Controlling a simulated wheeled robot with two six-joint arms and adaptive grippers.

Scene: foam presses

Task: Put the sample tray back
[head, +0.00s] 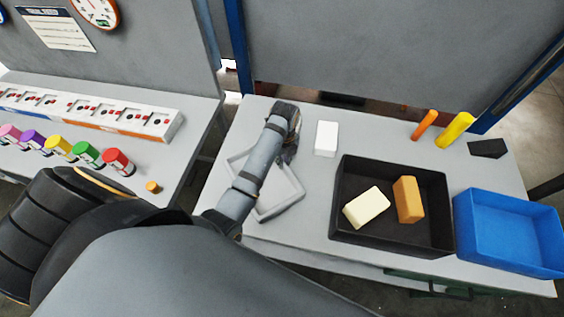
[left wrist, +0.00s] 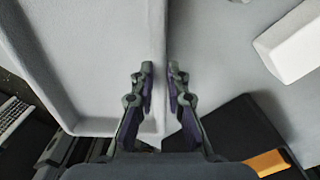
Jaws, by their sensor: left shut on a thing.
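The sample tray (head: 283,205) is a shallow light-grey tray at the left part of the light-grey table in the head view, partly hidden under my left arm. It looks flat on or very near the tabletop; I cannot tell which. My left gripper (left wrist: 160,78) is shut on the tray's rim, with one finger on each side of the wall. The tray (left wrist: 85,60) fills the left of the left wrist view. In the head view the left gripper (head: 290,152) is mostly hidden by its own wrist. My right gripper is not in view.
Right of the tray stands a white block (head: 326,138). Further right are a black bin (head: 440,215) holding a cream and an orange block, and a blue bin (head: 510,230). Orange (head: 424,125) and yellow (head: 455,130) cylinders stand behind. A second bench (head: 170,180) with colored jars lies left across a gap.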

